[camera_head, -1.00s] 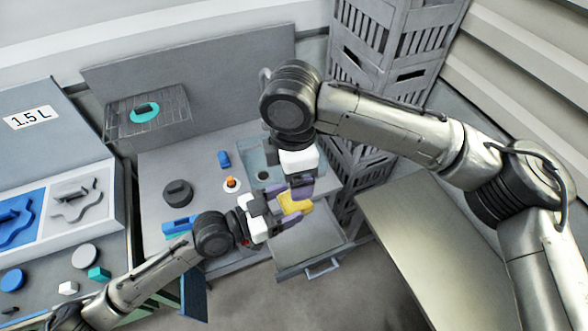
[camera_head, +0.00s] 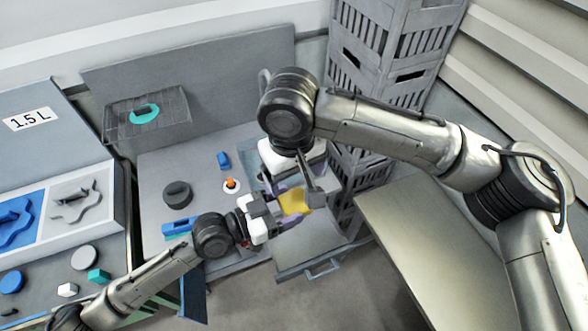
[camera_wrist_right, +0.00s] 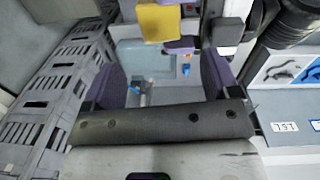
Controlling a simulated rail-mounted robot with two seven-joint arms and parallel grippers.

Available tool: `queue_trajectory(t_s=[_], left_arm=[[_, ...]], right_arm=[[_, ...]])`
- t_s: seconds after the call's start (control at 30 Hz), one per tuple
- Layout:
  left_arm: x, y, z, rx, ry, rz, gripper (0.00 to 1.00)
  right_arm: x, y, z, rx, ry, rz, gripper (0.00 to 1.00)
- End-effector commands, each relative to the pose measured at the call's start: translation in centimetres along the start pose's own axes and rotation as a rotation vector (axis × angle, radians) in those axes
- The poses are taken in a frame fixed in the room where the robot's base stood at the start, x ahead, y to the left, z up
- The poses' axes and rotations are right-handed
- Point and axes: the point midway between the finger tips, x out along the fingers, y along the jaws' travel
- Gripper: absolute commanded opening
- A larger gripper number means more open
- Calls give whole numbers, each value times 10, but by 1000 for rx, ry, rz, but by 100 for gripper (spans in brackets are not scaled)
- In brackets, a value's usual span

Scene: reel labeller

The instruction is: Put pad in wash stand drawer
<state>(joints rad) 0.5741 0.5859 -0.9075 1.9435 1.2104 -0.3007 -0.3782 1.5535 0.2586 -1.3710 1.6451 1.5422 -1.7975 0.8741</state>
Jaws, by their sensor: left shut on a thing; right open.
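The yellow pad (camera_head: 296,201) is held by my left gripper (camera_head: 284,208) above the wash stand's pulled-out drawer (camera_head: 308,246). My left gripper is shut on the pad. The pad also shows at the top of the right wrist view (camera_wrist_right: 160,22), beside the dark and purple fingers of my left gripper (camera_wrist_right: 196,40). My right gripper (camera_head: 300,185) is open and empty, just above and behind the pad; its purple fingers stand wide apart in the right wrist view (camera_wrist_right: 160,78). The drawer looks empty where it shows; the arms hide part of it.
The wash stand top holds a dark round knob-like piece (camera_head: 177,193), a small blue block (camera_head: 224,160) and an orange-topped piece (camera_head: 231,184). A basin (camera_head: 249,158) is partly hidden by my right arm. Grey crates (camera_head: 385,55) stand behind. A bare table (camera_head: 430,250) is to the right.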

Motion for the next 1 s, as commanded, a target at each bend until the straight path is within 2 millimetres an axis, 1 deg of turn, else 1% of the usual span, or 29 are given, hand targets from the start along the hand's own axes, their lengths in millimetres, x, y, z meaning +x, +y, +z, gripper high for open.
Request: queue_trajectory(t_s=[0.17, 0.4, 0.6, 0.8, 1.0], left_arm=[[0, 0, 0, 0, 0, 0, 38], [0, 0, 0, 0, 0, 0, 38], [0, 0, 0, 0, 0, 0, 38], [0, 0, 0, 0, 0, 0, 38], [0, 0, 0, 0, 0, 0, 38]], right_arm=[[23, 0, 1, 7, -4, 0, 82], [64, 0, 1, 7, -3, -1, 82], [91, 0, 0, 6, -2, -1, 82], [109, 0, 0, 6, -1, -1, 82], [115, 0, 0, 6, -1, -1, 82]])
